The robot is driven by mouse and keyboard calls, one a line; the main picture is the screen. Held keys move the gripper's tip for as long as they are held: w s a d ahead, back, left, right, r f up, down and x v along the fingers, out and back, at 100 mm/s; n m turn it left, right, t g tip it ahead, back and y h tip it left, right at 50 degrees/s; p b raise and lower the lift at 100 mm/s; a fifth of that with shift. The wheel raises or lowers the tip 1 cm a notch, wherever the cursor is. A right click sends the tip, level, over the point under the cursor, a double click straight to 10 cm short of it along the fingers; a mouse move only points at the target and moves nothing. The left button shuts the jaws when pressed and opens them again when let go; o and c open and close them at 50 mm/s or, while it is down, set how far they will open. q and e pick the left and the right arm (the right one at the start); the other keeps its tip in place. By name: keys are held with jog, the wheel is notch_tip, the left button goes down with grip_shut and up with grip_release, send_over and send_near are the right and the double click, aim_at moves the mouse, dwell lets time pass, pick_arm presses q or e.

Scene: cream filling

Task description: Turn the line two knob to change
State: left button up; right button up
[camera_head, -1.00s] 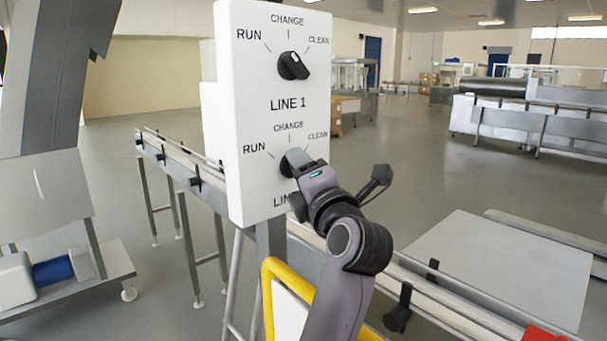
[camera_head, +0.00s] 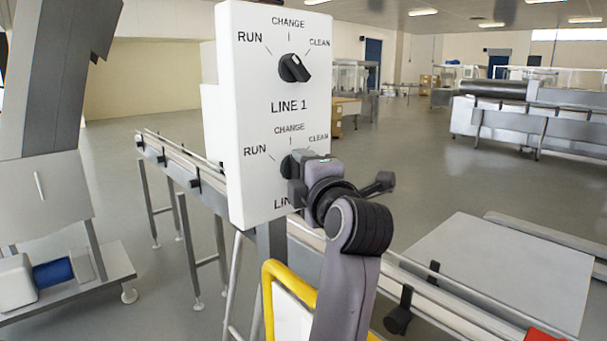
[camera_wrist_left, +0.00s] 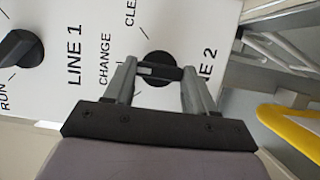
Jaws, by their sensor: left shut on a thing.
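The white control panel (camera_head: 240,110) stands upright in the middle of the head view. Its lower dial is line two, with RUN, CHANGE and CLEAN around a black knob (camera_head: 287,166). My left gripper (camera_head: 298,170) is at this knob and hides its right part and much of the LINE 2 label. In the left wrist view the fingers (camera_wrist_left: 160,76) are shut on the line two knob (camera_wrist_left: 160,62), one at each side. There its dark bar lies roughly along the CHANGE direction; its exact pointer is hard to see. My right gripper is not in view.
The line one knob (camera_head: 293,67) sits above on the same panel, turned towards the lower right. A yellow rail (camera_head: 268,300) stands below the panel. A conveyor (camera_head: 180,155) runs behind it, and a flat grey plate (camera_head: 500,265) lies at the right.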

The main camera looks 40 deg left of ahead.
pick_arm(q)
jog(key=o, duration=1)
jog(key=shift+o, duration=0.2)
